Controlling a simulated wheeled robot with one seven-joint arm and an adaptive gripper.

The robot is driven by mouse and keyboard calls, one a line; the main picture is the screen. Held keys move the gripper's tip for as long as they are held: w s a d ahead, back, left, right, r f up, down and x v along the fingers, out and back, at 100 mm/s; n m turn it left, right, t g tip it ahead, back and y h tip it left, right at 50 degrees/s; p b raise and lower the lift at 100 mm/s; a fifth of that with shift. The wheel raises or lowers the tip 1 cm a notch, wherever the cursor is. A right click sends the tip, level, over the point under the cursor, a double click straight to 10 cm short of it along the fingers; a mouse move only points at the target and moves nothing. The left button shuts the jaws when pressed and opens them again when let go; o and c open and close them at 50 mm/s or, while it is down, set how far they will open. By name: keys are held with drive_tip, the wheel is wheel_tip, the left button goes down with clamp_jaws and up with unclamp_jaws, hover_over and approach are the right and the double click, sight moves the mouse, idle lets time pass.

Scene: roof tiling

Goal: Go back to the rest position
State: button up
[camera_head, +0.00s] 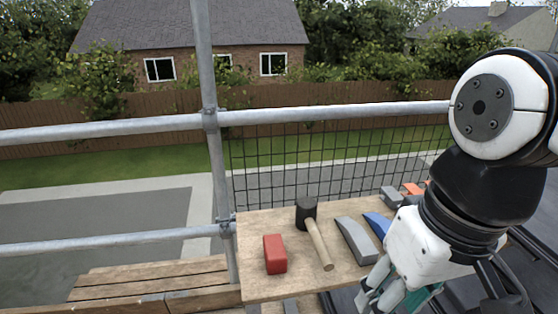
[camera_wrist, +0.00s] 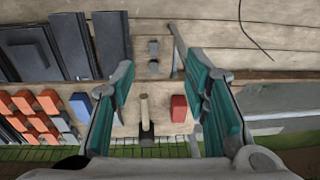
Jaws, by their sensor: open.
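My gripper (camera_wrist: 160,85) is open in the wrist view, with teal pads on both fingers and nothing between them. In the head view my gripper (camera_head: 378,292) hangs at the lower right, in front of the wooden board's right part. The wooden board (camera_head: 270,230) bears a red block (camera_head: 275,254), a mallet (camera_head: 317,243) with black head and wooden handle, a grey curved piece (camera_head: 356,240) and a blue piece (camera_head: 378,224). The red block (camera_wrist: 178,108) and mallet (camera_wrist: 145,118) show between the fingers in the wrist view, apart from them.
Scaffold rails (camera_head: 110,129) and an upright pole (camera_head: 212,140) stand at the left, with black mesh (camera_head: 330,160) behind the board. Orange tiles (camera_wrist: 38,108) and dark panels (camera_wrist: 75,45) lie left in the wrist view. Wooden planks (camera_head: 150,278) lie at the lower left.

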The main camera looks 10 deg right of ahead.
drive_tip(key=shift+s+d+f+t+h, duration=0.1)
drive_tip(key=shift+s+d+t+h, duration=0.3)
drive_tip(key=shift+s, duration=0.4)
wheel_tip(320, 180, up, 12)
drive_tip(key=t+p, duration=0.2)
drive_tip(key=p, duration=0.9)
drive_tip(key=shift+d+r, duration=0.2)
drive_tip(key=shift+r, duration=0.05)
drive_tip(key=shift+w, duration=0.1)
